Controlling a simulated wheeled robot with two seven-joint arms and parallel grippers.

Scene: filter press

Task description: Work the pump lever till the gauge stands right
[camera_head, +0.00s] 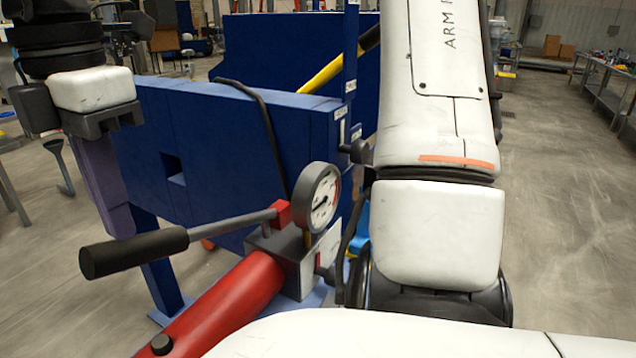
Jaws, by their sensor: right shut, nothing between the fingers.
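The pump lever (230,224) is a grey rod with a thick black grip (133,252). It reaches left from a red clevis on the grey pump block (275,247), nearly level with its grip end a little lower in the picture. A round white gauge (321,201) with a dark needle stands on the block; its reading is too small to make out. My right gripper (119,224) hangs at the upper left, fingers down, shut and empty. Its tips end just above or behind the black grip; I cannot tell whether they touch. My left gripper is not in view.
The red pump cylinder (225,305) slopes to the lower left. The blue press frame (225,140) stands close behind, with a black hose and a yellow bar (325,73). My right arm blocks the right middle. Open concrete floor lies at right.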

